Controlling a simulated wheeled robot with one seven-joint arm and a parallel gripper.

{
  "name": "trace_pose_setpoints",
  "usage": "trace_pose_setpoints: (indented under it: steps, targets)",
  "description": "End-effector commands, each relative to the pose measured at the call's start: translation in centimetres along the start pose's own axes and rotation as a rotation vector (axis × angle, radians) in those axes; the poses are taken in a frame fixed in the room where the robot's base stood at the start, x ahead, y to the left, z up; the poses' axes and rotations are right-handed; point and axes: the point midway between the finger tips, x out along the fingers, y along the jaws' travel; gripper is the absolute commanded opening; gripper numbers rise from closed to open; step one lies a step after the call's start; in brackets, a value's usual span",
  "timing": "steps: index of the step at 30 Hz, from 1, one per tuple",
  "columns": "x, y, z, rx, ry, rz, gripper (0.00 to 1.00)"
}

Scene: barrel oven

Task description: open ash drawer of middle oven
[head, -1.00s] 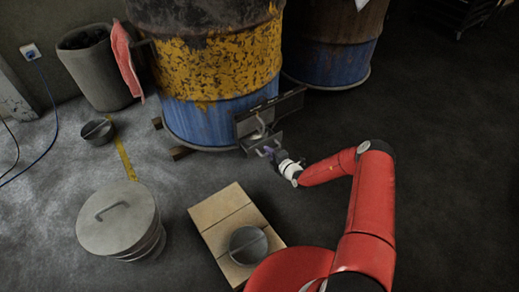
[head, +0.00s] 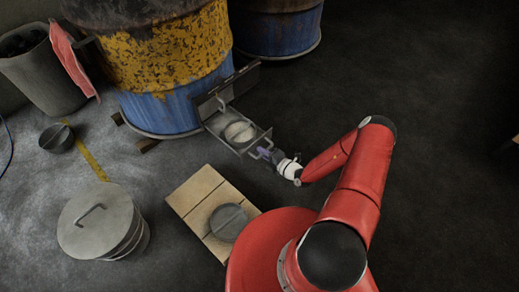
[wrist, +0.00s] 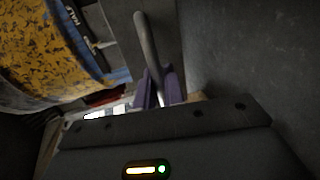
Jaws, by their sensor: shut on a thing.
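The yellow and blue barrel oven (head: 170,70) stands at the upper left in the head view. Its ash drawer (head: 256,139) sticks well out of the low opening at its base, with a round light thing (head: 240,131) lying in it. My gripper (head: 264,153) is at the drawer's outer end. In the wrist view, the purple fingers of my gripper (wrist: 159,90) are shut around the curved grey handle (wrist: 146,40). The lower end of the handle is partly hidden between the fingers.
A second barrel (head: 278,30) stands behind to the right. A lidded metal bin (head: 95,222), a wooden board (head: 190,197) with a round grey lid (head: 228,222), and a bucket (head: 42,72) with a red cloth (head: 72,60) stand left.

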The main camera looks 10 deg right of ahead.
Motion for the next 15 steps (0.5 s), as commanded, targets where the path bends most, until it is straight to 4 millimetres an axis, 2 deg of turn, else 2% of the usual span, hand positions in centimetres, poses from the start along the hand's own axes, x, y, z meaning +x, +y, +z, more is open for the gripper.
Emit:
trace_pose_setpoints:
  steps: [9, 10, 13, 15]
  targets:
    - [-0.08, -0.09, 0.03, 0.000, 0.000, -0.002, 0.00]
    - [-0.08, -0.09, 0.03, 0.000, 0.000, -0.002, 0.13]
    - [-0.06, -0.08, 0.03, 0.000, 0.000, -0.002, 0.26]
    - [-0.06, -0.07, 0.03, 0.000, 0.000, -0.001, 0.28]
